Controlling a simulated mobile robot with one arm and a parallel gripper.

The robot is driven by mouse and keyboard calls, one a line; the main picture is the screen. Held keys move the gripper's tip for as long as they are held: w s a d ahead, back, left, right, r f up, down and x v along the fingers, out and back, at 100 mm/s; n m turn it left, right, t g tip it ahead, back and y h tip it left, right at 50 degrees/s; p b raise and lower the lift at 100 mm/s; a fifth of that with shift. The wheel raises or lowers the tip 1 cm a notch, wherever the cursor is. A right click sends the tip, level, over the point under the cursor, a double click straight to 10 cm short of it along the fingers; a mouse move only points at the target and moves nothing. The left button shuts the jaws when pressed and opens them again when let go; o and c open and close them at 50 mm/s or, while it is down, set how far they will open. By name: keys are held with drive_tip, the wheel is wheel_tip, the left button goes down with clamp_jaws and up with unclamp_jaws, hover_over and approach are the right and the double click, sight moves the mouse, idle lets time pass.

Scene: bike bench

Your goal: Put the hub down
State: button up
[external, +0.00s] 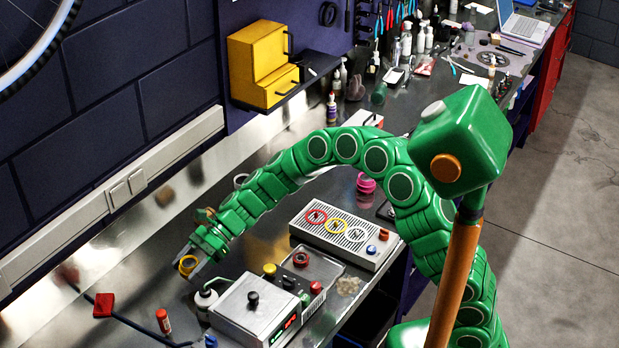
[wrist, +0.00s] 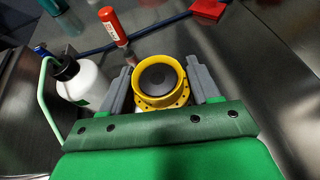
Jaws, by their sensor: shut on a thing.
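The hub is a yellow ring-shaped part with a dark round centre (wrist: 157,76). In the wrist view it sits between the two grey fingers of my gripper (wrist: 158,85), which are shut on it. In the external view the hub (external: 187,265) shows at the tip of my gripper (external: 190,262), at the left end of the green arm, over the metal bench (external: 120,265). I cannot tell how high the hub is above the bench top.
A white bottle with a black cap and a bent tube (wrist: 82,82) stands close to the gripper's left in the wrist view. A red tube (wrist: 112,25), a dark rod and a red block (external: 103,305) are near. A grey control box (external: 255,310) stands to the right.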

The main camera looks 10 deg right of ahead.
drive_tip(key=shift+w+a+f, duration=0.3)
drive_tip(key=shift+a+f, duration=0.15)
drive_tip(key=shift+f, duration=1.5)
drive_tip(key=shift+f, duration=0.1)
drive_tip(key=o, duration=1.4)
drive_tip(key=v, duration=1.2)
